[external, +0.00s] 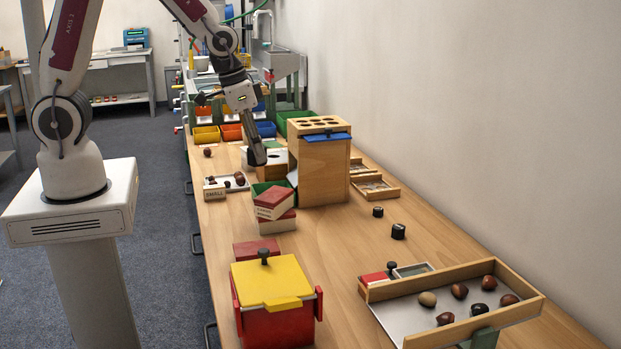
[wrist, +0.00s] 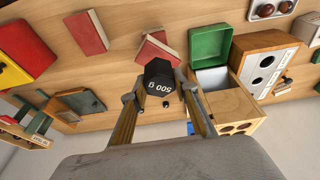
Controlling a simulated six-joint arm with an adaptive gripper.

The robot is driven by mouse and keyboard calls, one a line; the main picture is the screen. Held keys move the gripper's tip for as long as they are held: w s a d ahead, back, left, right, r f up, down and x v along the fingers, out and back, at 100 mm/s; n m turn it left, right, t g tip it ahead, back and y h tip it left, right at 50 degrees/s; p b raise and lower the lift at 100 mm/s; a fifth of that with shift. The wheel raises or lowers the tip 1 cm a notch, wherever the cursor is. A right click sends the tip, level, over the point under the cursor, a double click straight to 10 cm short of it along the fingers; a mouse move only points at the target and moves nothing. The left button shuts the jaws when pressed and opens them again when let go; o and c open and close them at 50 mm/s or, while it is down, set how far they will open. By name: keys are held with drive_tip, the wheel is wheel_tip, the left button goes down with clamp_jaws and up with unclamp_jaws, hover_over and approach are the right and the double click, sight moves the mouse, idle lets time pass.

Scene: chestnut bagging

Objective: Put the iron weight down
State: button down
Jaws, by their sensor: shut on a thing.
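A black iron weight marked 500 g (wrist: 160,76) sits between the two fingers of my gripper (wrist: 158,92) in the wrist view. My gripper is shut on it. In the external view my gripper (external: 256,156) hangs above the table, left of the tall wooden box with holes in its top (external: 322,170). The held weight cannot be told apart from the dark fingers there. Two smaller black weights stand on the table, one farther back (external: 378,211) and a larger one nearer (external: 398,231).
Red and white boxes (external: 276,208) are stacked below and right of my gripper. A red pot with a yellow lid (external: 272,282) stands in front. A wood-rimmed tray (external: 525,297) holds several chestnuts at right. A small SMALL tray (external: 215,194) is at left. Bare tabletop lies right of the boxes.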

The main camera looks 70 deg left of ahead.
drive_tip(key=shift+w+d, duration=0.5)
drive_tip(key=shift+w, duration=0.15)
drive_tip(key=w+d+n, duration=0.2)
drive_tip(key=w+d, duration=1.1)
drive_tip(key=d, duration=0.3)
drive_tip(key=shift+y, duration=0.3)
drive_tip(key=f, duration=1.6)
drive_tip(key=shift+s+a, duration=0.2)
drive_tip(key=shift+a, duration=0.05)
drive_tip(key=shift+a, duration=0.1)
drive_tip(key=a, duration=1.3)
drive_tip(key=shift+a, duration=0.2)
drive_tip(key=shift+a, duration=0.1)
